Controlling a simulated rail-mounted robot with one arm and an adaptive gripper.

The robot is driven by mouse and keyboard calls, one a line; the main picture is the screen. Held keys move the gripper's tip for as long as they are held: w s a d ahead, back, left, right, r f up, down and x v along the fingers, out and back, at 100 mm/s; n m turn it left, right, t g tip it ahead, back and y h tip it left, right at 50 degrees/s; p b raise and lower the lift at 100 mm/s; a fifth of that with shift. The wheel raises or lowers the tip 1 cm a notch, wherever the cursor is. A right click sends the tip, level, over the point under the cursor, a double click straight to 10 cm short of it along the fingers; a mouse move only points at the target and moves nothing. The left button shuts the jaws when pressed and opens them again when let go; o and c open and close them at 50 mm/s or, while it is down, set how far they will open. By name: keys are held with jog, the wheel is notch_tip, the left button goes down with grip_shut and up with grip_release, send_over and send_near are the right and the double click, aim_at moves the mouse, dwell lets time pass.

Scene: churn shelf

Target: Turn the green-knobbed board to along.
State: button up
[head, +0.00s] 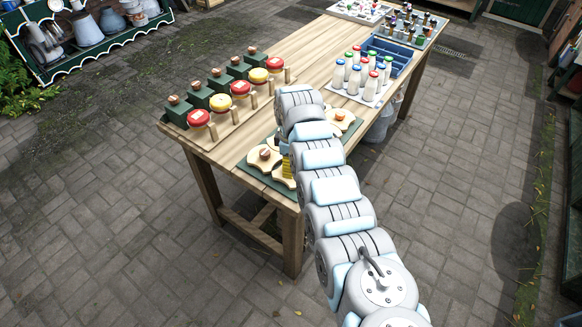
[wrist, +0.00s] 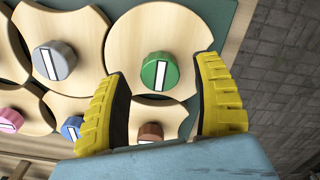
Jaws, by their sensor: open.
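The green knob (wrist: 160,71) stands on a pale wooden board (wrist: 183,30) with curved edges, in the top middle of the wrist view. A white bar on the knob runs nearly up and down in the picture. My gripper (wrist: 163,66) is open, with one yellow finger left of the knob and one right. I see no contact between fingers and knob. In the head view my arm hides the green knob, and only a bit of yellow finger (head: 287,168) shows.
Close by are boards with a grey knob (wrist: 54,61), a blue knob (wrist: 73,128), a pink knob (wrist: 10,120) and a brown knob (wrist: 151,132). On the table (head: 240,150) stand jars with red and yellow lids (head: 241,88) and milk bottles (head: 354,79). Paving lies right of the table.

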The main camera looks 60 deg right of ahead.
jog(key=shift+f, duration=0.6)
grip_shut()
